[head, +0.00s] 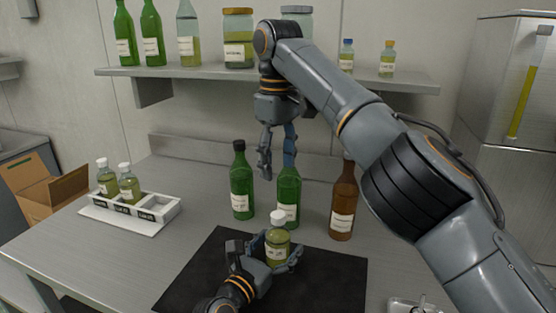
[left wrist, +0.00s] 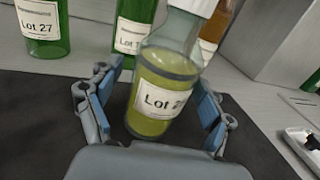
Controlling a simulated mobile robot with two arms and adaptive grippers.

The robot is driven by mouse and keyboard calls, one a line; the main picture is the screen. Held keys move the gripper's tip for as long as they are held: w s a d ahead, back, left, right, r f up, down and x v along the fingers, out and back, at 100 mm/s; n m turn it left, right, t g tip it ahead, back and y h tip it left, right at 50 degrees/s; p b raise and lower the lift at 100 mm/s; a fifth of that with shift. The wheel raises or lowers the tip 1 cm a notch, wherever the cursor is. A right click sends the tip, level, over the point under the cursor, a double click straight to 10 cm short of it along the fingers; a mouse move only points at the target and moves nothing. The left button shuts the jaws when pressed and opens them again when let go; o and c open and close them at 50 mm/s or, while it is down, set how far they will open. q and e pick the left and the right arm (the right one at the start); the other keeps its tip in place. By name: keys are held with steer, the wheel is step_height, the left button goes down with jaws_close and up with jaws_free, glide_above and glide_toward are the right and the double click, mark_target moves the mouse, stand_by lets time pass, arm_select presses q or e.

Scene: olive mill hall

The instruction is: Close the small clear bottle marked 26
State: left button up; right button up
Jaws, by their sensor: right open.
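The small clear bottle (head: 277,249) holds yellow-green liquid and stands at the back of the black mat. A white cap (head: 278,218) sits on its neck; I cannot tell how tight. In the left wrist view its label (left wrist: 163,101) reads "Lot 2" with the last digit unclear. My left gripper (head: 277,253) has its fingers on either side of the bottle body, with a visible gap at least on one side; these fingers also show in the left wrist view (left wrist: 162,94). My right gripper (head: 277,160) hangs open and empty, pointing down, above the green bottles.
Two green bottles (head: 242,180) (head: 288,201) and a brown bottle (head: 343,205) stand close behind the mat (head: 335,285). A white rack (head: 160,212) at left holds two capped small bottles. A metal tray (head: 408,305) lies front right. A shelf (head: 215,71) with bottles and jars runs above.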

arm_select(q)
steer(key=shift+s, duration=0.1)
steer(key=v, duration=1.2)
